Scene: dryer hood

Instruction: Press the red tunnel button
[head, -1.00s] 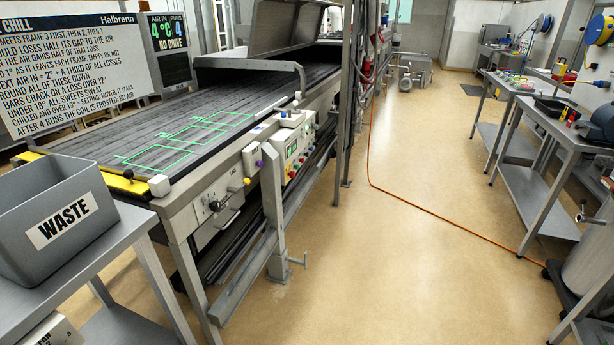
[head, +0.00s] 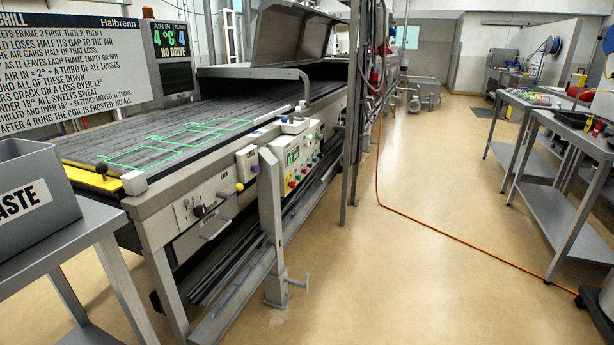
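A control panel (head: 294,163) with a small green display is fixed to the front side of the long conveyor machine. A small red button (head: 292,184) sits low on this panel, among several other coloured knobs and buttons. It is small in the picture and its label cannot be read. Neither of my grippers shows in the head view, so whether they are open or shut is hidden.
A grey upright post (head: 272,225) stands before the machine, left of the panel. A grey waste bin (head: 30,200) is on a table at left. An orange hose (head: 440,233) crosses the floor. Worktables (head: 560,165) stand at right.

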